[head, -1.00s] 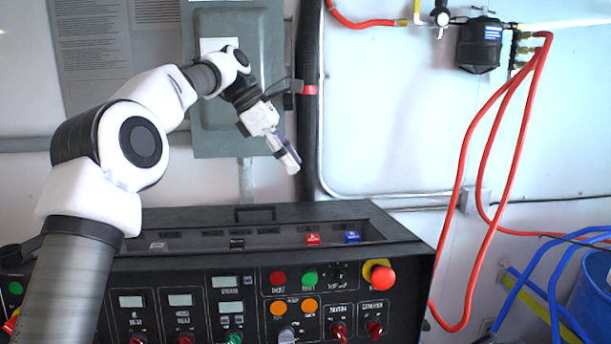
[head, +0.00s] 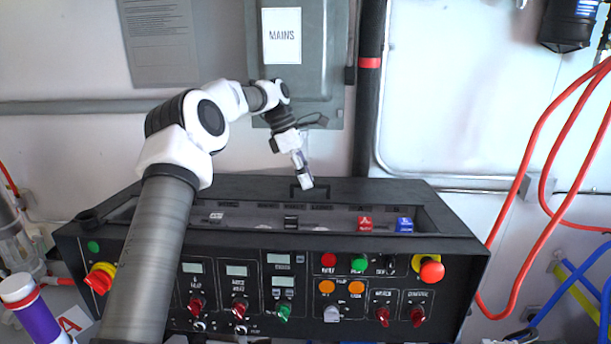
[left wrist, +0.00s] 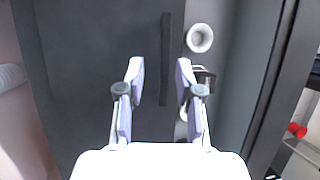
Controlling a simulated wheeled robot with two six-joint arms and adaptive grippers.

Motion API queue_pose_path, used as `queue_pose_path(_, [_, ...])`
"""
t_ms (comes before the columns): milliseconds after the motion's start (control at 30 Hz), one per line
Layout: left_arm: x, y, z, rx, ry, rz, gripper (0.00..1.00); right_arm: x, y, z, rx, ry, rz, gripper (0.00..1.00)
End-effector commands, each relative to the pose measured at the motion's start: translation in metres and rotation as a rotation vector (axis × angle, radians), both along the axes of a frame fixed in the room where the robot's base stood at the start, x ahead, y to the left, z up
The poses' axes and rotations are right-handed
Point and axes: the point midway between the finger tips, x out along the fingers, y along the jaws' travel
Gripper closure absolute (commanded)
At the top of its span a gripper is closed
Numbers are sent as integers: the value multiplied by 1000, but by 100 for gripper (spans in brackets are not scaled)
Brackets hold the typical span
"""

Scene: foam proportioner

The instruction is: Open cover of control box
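The black control box (head: 150,236) stands against the wall, with knobs and displays on its sloped front. Its top has a long recessed window with red and blue switches showing inside; I cannot tell whether a clear cover lies over it. A black handle (head: 297,187) stands at the back edge of the window. My left gripper (head: 306,186) points down at this handle, overlapping it in the head view. In the left wrist view the fingers (left wrist: 160,70) are apart, with a dark bar (left wrist: 166,45) between and beyond them; contact is not visible. My right gripper is not in view.
A grey MAINS cabinet (head: 336,60) hangs on the wall behind my left arm. A black vertical pipe (head: 369,100) runs beside it. Red hoses (head: 545,120) hang at the right. A purple-and-white bottle (head: 35,308) stands at the lower left.

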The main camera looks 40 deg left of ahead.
Motion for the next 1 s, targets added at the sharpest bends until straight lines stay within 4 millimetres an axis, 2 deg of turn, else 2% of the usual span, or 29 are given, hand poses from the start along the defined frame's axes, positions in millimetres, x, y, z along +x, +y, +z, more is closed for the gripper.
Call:
queue_pose_path(233, [1, -1, -2, 1, -1, -1, 65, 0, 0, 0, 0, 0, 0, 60])
queue_pose_path(333, [0, -1, -2, 1, -1, -1, 100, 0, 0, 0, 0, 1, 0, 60])
queue_pose_path(567, [1, -1, -2, 1, -1, 0, 100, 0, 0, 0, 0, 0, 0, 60])
queue_pose_path(800, [12, 10, -6, 3, 1, 2, 100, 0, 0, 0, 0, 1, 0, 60])
queue_pose_path(1000, [13, 10, -6, 0, 1, -1, 100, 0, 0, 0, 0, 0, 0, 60])
